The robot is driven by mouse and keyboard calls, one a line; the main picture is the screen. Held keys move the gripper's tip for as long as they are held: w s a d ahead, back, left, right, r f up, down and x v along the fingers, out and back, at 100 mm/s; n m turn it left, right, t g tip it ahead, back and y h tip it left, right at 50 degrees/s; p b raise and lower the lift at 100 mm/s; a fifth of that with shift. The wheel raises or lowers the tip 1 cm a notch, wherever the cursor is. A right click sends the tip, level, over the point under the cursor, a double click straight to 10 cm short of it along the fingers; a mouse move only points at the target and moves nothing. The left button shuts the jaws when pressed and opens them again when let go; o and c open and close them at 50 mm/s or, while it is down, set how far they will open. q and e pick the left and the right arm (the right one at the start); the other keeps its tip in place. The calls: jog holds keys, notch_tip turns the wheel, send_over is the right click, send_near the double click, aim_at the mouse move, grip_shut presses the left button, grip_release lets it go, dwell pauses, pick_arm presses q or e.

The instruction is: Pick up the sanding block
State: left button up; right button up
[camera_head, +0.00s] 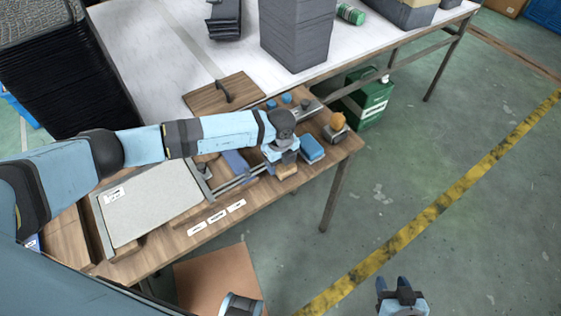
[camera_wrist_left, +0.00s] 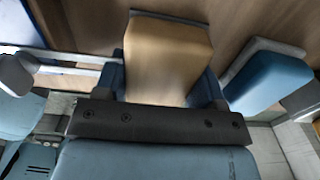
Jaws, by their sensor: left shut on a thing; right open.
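The sanding block, a tan wood-coloured block (camera_head: 287,171) with a pale edge, is at the right part of the wooden workbench (camera_head: 340,150). In the left wrist view the tan block (camera_wrist_left: 167,60) sits between the two blue fingers of my left gripper (camera_wrist_left: 165,85). My left gripper (camera_head: 284,158) is shut on it, with a finger on each side. The head view does not show clearly whether the block touches the bench. My right gripper (camera_head: 400,287) is open and empty, over the floor at the lower right.
A blue block (camera_head: 311,149) lies close to the right of the held block; it also shows in the left wrist view (camera_wrist_left: 268,78). An orange-knobbed tool (camera_head: 337,122) stands behind it. Metal rails (camera_head: 236,184) and a grey panel (camera_head: 150,203) lie to the left. The floor at right is clear.

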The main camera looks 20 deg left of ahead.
pick_arm(q)
notch_tip(320, 180, up, 20)
jog(key=shift+b, duration=0.3)
jog(key=shift+o, duration=0.6)
